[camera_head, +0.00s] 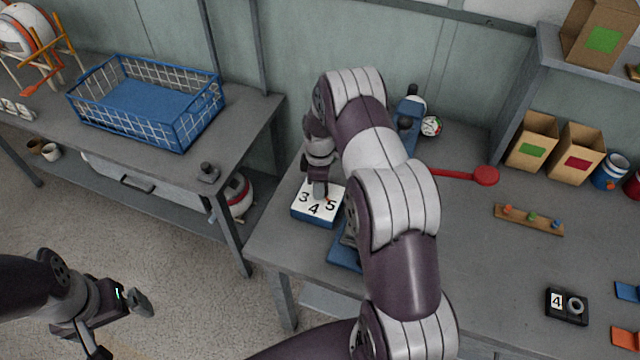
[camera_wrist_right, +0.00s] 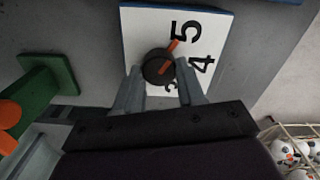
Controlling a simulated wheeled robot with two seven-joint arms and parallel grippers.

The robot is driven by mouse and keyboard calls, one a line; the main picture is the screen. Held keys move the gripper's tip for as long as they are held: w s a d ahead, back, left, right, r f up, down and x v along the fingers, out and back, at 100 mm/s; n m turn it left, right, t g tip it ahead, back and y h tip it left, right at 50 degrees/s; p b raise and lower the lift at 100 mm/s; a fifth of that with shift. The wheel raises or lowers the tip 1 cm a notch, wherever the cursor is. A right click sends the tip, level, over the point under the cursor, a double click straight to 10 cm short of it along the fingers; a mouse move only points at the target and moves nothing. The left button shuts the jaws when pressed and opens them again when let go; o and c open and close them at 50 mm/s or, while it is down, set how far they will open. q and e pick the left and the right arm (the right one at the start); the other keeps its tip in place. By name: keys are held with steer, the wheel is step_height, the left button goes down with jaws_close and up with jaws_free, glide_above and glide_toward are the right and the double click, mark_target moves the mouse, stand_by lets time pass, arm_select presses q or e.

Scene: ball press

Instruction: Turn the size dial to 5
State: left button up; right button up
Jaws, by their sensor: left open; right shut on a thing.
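The size dial is a white-topped blue box (camera_head: 312,214) on the right-hand table, printed 3, 4 and 5. Its dark round knob (camera_wrist_right: 156,67) has an orange pointer, which points toward the 5 in the right wrist view. My right gripper (camera_head: 320,191) reaches down over the box; in the right wrist view its two fingers (camera_wrist_right: 158,72) are shut on the knob, one on each side. The 3 is partly hidden there. My left gripper (camera_head: 122,325) is open and empty over the floor at the lower left, away from the tables.
My right arm covers part of the blue press behind it. A red lever (camera_head: 485,176) sticks out to its right. A small display reading 4 (camera_head: 567,306) and a pegged wooden strip (camera_head: 529,219) lie on the right. A blue wire basket (camera_head: 150,100) stands on the left table.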

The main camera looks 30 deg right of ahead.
steer(key=shift+w+r, duration=0.2)
stand_by(0.3)
steer(key=o, duration=1)
steer(key=shift+o, duration=0.2)
steer(key=shift+s+f, duration=0.1)
step_height(320, 180, up, 13)
steer(key=b, duration=0.2)
steer(key=shift+f, duration=0.15)
